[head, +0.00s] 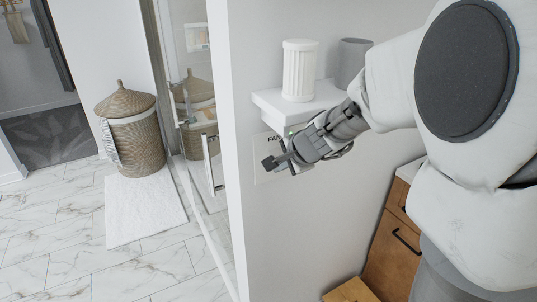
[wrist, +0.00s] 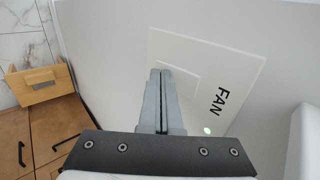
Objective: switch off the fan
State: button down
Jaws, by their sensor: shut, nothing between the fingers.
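The fan switch is a white wall plate (wrist: 232,72) lettered "FAN", with a lit green light near one edge in the wrist view. A lighter rocker outline (wrist: 185,72) shows in its middle, partly behind my fingers. My gripper (wrist: 161,74) is shut and empty, its fingertips over the rocker area; I cannot tell whether they touch it. In the head view my gripper (head: 272,161) is in front of the plate (head: 262,142) and hides most of it.
A white shelf (head: 272,103) just above the switch carries a white ribbed canister (head: 299,70) and a grey cup (head: 353,58). Wooden drawers (head: 391,250) stand below right. A wicker basket (head: 140,150) and white mat (head: 145,207) are left, beyond the wall edge.

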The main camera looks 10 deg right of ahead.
jog(key=shift+w+b, duration=0.15)
jog(key=shift+b, duration=0.8)
jog(key=shift+r, duration=0.1)
jog(key=shift+r+p, duration=0.65)
jog(key=shift+r, duration=0.1)
jog(key=shift+t, duration=0.3)
